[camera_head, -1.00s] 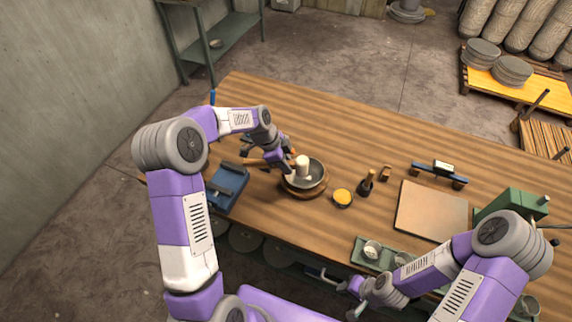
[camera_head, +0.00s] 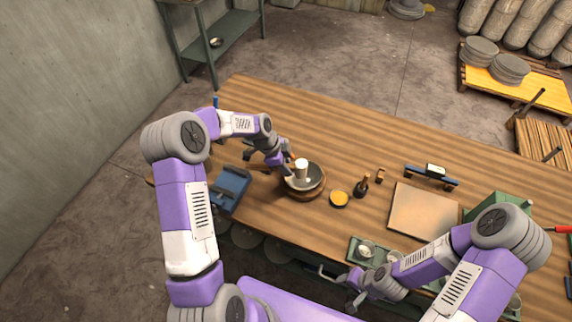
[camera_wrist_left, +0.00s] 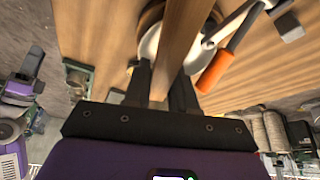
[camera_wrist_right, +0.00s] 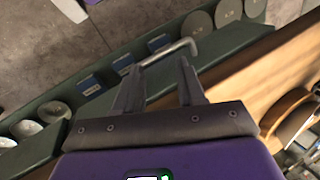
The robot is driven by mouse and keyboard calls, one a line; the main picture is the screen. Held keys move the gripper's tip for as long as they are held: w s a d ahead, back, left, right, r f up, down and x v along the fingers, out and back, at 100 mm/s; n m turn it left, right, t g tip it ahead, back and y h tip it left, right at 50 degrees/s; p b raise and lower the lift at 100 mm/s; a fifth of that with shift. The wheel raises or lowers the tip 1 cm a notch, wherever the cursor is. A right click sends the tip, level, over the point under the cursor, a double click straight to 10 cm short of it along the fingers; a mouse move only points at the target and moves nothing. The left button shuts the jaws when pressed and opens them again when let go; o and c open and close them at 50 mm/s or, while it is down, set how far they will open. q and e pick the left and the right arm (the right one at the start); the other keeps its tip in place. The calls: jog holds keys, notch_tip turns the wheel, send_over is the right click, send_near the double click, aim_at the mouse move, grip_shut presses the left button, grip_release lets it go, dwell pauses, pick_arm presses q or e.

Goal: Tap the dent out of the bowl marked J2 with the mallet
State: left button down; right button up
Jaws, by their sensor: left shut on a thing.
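My left gripper (camera_head: 286,168) is at the bowl's left side, shut on the wooden handle of the mallet (camera_head: 302,166). The mallet's pale head is over the bowl's inside; I cannot tell whether it touches. The left wrist view shows the handle (camera_wrist_left: 182,45) between the fingers, with part of the bowl (camera_wrist_left: 150,42) behind. My right gripper (camera_wrist_right: 158,85) is open and empty near the bench's front edge.
A yellow-topped tin (camera_head: 339,199), a dark bottle-like item (camera_head: 361,187) and a pale board (camera_head: 423,211) lie right of the bowl. A blue vise-like tool (camera_head: 230,188) is on the left. A green tray (camera_head: 366,250) is in front.

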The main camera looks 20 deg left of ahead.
pick_arm(q)
jog(key=shift+b, duration=0.3)
jog(key=shift+r, duration=0.1)
notch_tip(320, 180, down, 7)
jog(key=b, duration=0.5)
jog(key=shift+r+b, duration=0.15)
jog(key=shift+b, duration=0.25)
jog(key=shift+w+r, duration=0.1)
jog(key=shift+r, duration=0.2)
jog(key=shift+r+p, duration=1.45)
jog(key=shift+r, duration=1)
